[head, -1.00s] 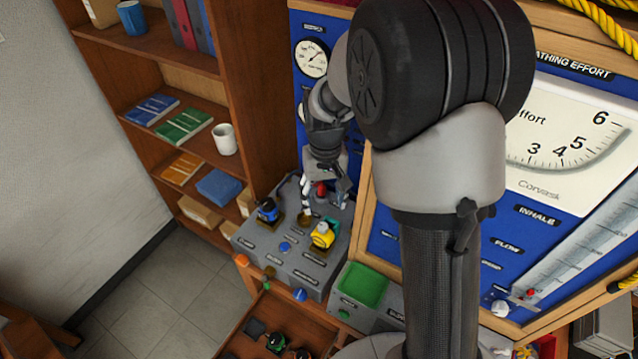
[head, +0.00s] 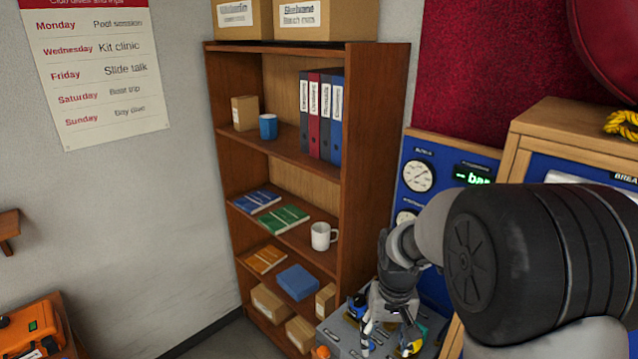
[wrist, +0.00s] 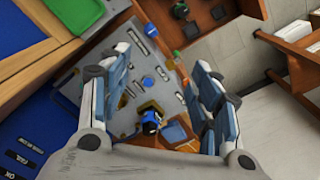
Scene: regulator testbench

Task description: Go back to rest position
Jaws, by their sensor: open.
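My gripper (head: 388,338) is in the lower right of the head view, above the grey testbench box (head: 342,330). In the wrist view my gripper (wrist: 165,105) has its fingers spread wide, with nothing held between them. Below it lies the grey box (wrist: 120,122) with a blue and black regulator (wrist: 150,122) on it. In the head view a blue piece (head: 358,304) and a yellow piece (head: 417,336) stand on the box, partly hidden by the gripper.
A wooden bookshelf (head: 375,170) with binders, books and mugs stands left of the arm. A blue gauge panel (head: 440,150) rises behind the arm. A green tray (wrist: 75,12) is at top left in the wrist view. An orange case (head: 30,332) is at lower left.

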